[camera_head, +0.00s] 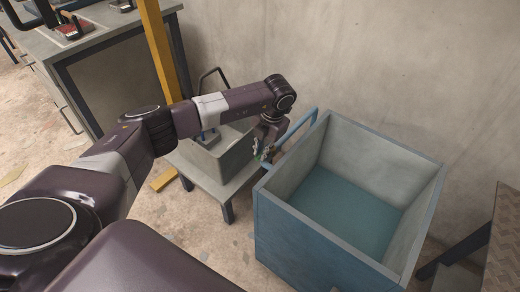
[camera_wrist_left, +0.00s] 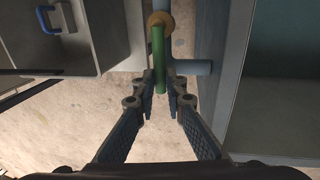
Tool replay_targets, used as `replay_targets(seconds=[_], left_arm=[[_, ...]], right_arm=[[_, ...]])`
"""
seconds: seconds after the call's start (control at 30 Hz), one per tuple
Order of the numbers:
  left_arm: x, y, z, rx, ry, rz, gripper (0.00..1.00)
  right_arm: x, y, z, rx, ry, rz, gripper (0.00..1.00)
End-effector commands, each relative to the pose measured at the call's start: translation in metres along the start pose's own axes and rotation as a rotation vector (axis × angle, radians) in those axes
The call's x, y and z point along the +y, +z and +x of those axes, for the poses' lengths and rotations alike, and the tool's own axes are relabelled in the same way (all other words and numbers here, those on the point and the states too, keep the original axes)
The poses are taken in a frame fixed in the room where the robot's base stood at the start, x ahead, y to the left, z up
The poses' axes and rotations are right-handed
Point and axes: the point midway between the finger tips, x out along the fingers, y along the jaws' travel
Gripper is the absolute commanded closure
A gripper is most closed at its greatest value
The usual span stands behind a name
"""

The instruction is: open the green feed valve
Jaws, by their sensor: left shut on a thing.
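The green feed valve lever (camera_wrist_left: 157,50) shows in the left wrist view as a straight green bar. It runs from a brass-coloured fitting (camera_wrist_left: 160,19) down between my fingertips. A blue pipe (camera_wrist_left: 190,67) passes beside and behind it. My left gripper (camera_wrist_left: 161,84) is shut on the lever's free end. In the head view my left gripper (camera_head: 267,153) is at the left side of the blue tank, low beside the pipe (camera_head: 296,128). The lever is mostly hidden there by the gripper and wrist. My right gripper is not in view.
The open blue tank (camera_head: 258,215) holds teal water (camera_head: 345,210). A grey bin (camera_head: 222,158) stands on a low table (camera_head: 212,186) left of it. A yellow post (camera_head: 158,45) and a workbench (camera_head: 95,45) stand behind. A wall closes off the back.

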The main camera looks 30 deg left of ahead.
Motion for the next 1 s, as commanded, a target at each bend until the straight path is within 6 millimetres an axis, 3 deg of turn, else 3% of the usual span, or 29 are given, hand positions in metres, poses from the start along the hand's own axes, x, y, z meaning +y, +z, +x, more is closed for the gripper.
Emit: replay_targets(seconds=[0.47,0.5,0.63,1.0], left_arm=[[-0.0008,0.0012,-0.0014,-0.001,-0.001,-0.017,1.0],[-0.0008,0.0013,-0.0015,-0.001,-0.001,-0.017,0.86],[-0.0009,0.0011,-0.0012,0.0,-0.001,-0.015,0.71],[-0.0007,0.0011,-0.007,-0.001,0.0,-0.013,0.71]], right_arm=[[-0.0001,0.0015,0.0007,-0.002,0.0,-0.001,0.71],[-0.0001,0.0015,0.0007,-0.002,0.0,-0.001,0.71],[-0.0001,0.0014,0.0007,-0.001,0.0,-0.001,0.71],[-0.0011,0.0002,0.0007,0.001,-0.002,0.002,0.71]])
